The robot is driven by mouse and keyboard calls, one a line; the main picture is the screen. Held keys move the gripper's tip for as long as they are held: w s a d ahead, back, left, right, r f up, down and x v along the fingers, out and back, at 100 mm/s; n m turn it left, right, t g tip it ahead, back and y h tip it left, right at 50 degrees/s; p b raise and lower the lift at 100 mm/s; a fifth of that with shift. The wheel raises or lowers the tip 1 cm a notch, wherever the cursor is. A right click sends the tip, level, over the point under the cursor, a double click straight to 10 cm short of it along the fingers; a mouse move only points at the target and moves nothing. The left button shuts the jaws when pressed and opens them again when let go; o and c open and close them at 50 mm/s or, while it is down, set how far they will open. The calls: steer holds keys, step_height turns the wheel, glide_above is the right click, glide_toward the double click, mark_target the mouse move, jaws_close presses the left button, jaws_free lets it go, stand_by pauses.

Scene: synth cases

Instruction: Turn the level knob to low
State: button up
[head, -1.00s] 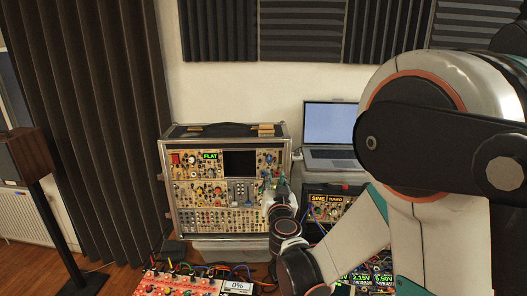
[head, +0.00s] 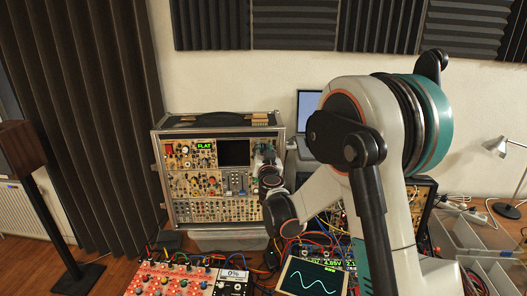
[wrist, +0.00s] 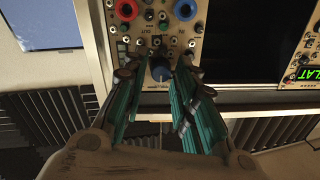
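A dark blue knob (wrist: 160,71) sits on a tan module panel in the wrist view, below red and blue round parts. My gripper (wrist: 162,66) has its two teal fingers parted, with the tips on either side of this knob. I see small gaps beside the knob; contact is not clear. In the head view my gripper (head: 264,155) is at the upper right of the silver-edged synth case (head: 156,180), and my wrist hides the modules there. No readable label shows which knob is the level knob.
The case shows a green FLAT display (head: 204,146) and a dark screen (head: 234,152). A laptop (head: 309,110) stands behind my arm. In front lie a red panel with cables and a 0% display (head: 236,275), and a screen with a wave (head: 312,278). A lamp (head: 497,147) stands right.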

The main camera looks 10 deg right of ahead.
steer(key=shift+w, duration=0.2)
jaws_close()
